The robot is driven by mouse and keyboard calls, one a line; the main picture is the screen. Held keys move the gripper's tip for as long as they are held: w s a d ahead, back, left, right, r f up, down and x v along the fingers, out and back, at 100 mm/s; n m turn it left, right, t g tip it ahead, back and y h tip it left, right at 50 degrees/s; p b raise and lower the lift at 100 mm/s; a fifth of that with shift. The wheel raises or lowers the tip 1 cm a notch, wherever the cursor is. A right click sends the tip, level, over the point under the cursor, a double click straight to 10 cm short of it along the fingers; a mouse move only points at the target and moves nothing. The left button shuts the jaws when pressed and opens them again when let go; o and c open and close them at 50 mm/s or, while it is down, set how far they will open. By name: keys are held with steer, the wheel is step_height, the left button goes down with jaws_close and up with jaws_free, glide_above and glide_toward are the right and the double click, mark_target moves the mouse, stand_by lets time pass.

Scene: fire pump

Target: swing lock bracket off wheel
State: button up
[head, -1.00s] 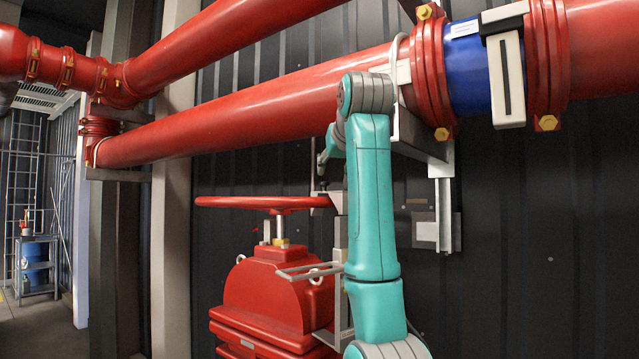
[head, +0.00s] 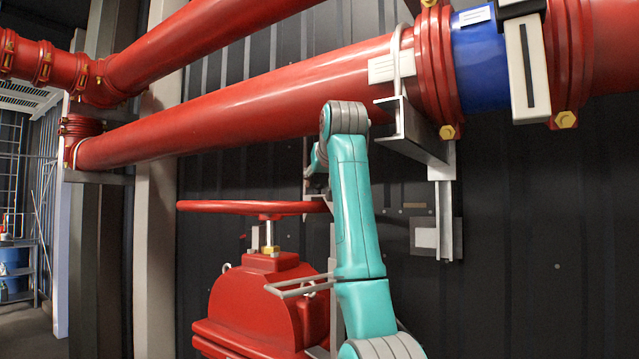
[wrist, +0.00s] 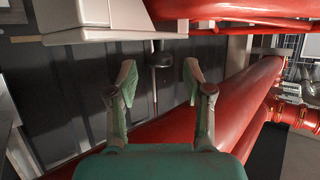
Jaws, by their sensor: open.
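The red hand wheel (head: 240,207) lies level on its stem above the red valve body (head: 262,305) in the head view. Its rim also shows at the top of the wrist view (wrist: 235,9). A pale grey bracket (wrist: 88,38) reaches in beside the rim in the wrist view, and a dark knob (wrist: 160,58) sticks out from its end. My gripper (wrist: 158,76) is open, its two fingers apart on either side of the knob, and seems to hold nothing. I cannot tell whether either finger touches the knob. In the head view my arm hides most of the bracket and gripper.
A thick red pipe (head: 230,112) runs above the wheel, and it also passes close to my gripper in the wrist view (wrist: 210,95). A grey pipe support (head: 412,135) stands right of my arm. A thin metal frame (head: 290,290) juts out before the valve body. Dark wall panels lie behind.

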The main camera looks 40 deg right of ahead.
steer(key=shift+w+d+f, duration=0.3)
steer(key=shift+w, duration=0.3)
jaws_close()
